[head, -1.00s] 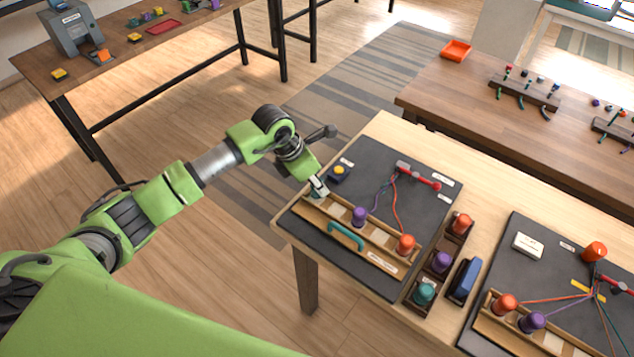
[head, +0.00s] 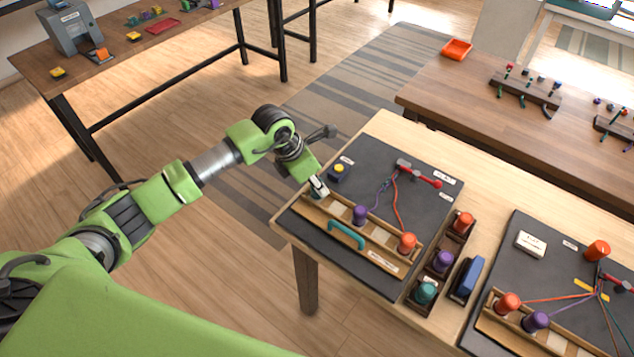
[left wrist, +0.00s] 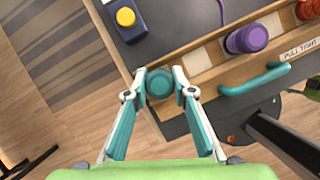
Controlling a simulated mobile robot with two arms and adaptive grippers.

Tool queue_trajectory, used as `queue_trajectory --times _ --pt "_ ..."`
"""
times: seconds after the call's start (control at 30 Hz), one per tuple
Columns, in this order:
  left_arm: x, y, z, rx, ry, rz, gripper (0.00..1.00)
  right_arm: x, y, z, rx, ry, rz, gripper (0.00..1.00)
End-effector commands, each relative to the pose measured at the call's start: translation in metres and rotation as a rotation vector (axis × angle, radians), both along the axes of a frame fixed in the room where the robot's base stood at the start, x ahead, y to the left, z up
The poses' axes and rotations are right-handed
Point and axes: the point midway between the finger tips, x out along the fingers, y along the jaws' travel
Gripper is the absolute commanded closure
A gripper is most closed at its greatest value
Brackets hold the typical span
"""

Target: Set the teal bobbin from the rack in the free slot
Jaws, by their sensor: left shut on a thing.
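My left gripper (head: 319,190) is at the left end of the wooden slot holder (head: 385,262) on the near dark mat. In the left wrist view its fingers are shut on a teal bobbin (left wrist: 159,84), seen from above. I cannot tell whether the bobbin rests in the holder or hangs just above it. A bare pale slot (left wrist: 195,61) lies just right of it, then a purple bobbin (left wrist: 247,39) and, further along, an orange bobbin (head: 407,242). The dark rack (head: 409,303) beside the mat holds an orange, a purple and another teal bobbin (head: 425,291). My right gripper is not in view.
A teal handle (head: 346,236) stands on the holder's front. A yellow button box (head: 338,173) sits behind my gripper. Purple and orange cords run to a red-tipped post (head: 418,174). A blue object (head: 466,280) and a second braiding mat lie to the right.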

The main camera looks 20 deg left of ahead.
Motion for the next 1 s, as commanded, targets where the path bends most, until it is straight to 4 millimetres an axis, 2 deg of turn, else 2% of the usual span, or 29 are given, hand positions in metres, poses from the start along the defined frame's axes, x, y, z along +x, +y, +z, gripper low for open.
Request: queue_trajectory --times 0.57,0.6,0.67,1.0 --pt "0.0002 0.0001 -0.0063 0.000 0.000 0.000 0.98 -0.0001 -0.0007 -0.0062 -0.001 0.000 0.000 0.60" --pt "0.0002 0.0001 -0.0062 -0.001 -0.001 0.000 0.71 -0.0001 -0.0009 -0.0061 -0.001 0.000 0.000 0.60" --pt "0.0002 0.0001 -0.0062 -0.001 -0.001 0.000 0.57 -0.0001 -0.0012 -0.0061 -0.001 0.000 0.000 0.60" --pt "-0.0001 0.0003 -0.0059 0.000 0.000 0.000 0.57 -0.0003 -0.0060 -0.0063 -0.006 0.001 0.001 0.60"
